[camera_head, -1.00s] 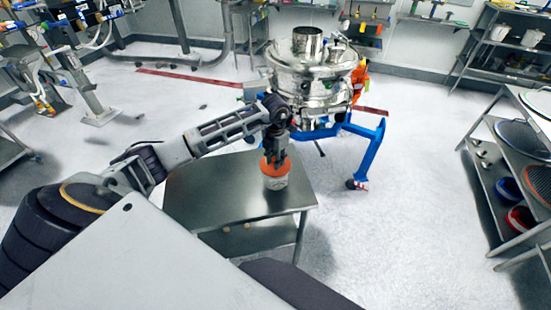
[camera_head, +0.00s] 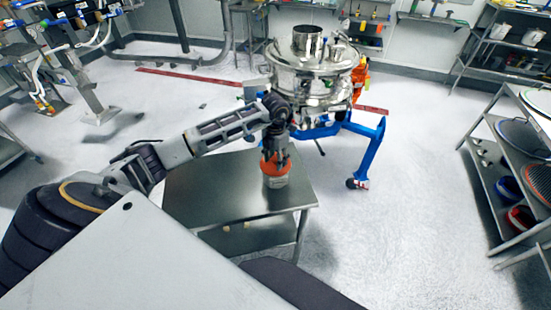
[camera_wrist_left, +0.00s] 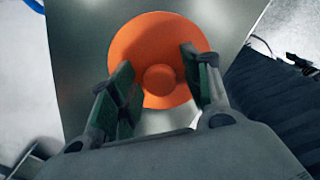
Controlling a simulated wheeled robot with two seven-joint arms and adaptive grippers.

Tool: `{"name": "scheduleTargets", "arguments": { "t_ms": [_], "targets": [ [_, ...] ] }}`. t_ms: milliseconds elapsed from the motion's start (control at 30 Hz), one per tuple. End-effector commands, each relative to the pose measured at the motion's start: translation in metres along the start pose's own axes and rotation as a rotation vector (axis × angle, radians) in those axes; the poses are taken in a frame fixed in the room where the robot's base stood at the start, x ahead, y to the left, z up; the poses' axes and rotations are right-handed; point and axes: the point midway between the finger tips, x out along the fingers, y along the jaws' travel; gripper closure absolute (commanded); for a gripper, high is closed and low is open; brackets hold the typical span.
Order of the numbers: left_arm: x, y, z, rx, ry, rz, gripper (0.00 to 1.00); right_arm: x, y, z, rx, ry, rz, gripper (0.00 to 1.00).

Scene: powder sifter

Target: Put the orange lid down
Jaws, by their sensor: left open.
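The orange lid (camera_head: 275,168) is at the right part of the small metal table (camera_head: 215,195) in the head view. My left gripper (camera_head: 276,156) is right over the lid. Its fingers (camera_wrist_left: 160,85) are spread on either side of the knob, with gaps between, so it is open. My right gripper is out of view.
A steel sifter (camera_head: 312,75) on a blue wheeled frame (camera_head: 365,145) stands just behind the table. A shelf rack (camera_head: 500,180) with sieves and bowls is at the right. The left part of the table top is clear.

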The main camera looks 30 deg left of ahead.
Motion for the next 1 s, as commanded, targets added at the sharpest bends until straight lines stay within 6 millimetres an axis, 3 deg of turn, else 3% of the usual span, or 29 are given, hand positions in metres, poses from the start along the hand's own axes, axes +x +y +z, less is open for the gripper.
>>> {"name": "scheduleTargets", "arguments": {
  "t_ms": [267,1000],
  "targets": [
    [-0.008,0.000,0.000,0.000,-0.001,0.000,0.52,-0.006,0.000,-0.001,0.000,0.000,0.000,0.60],
    [-0.101,0.001,0.001,0.000,-0.003,0.001,0.52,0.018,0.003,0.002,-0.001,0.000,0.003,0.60]
  ]
}}
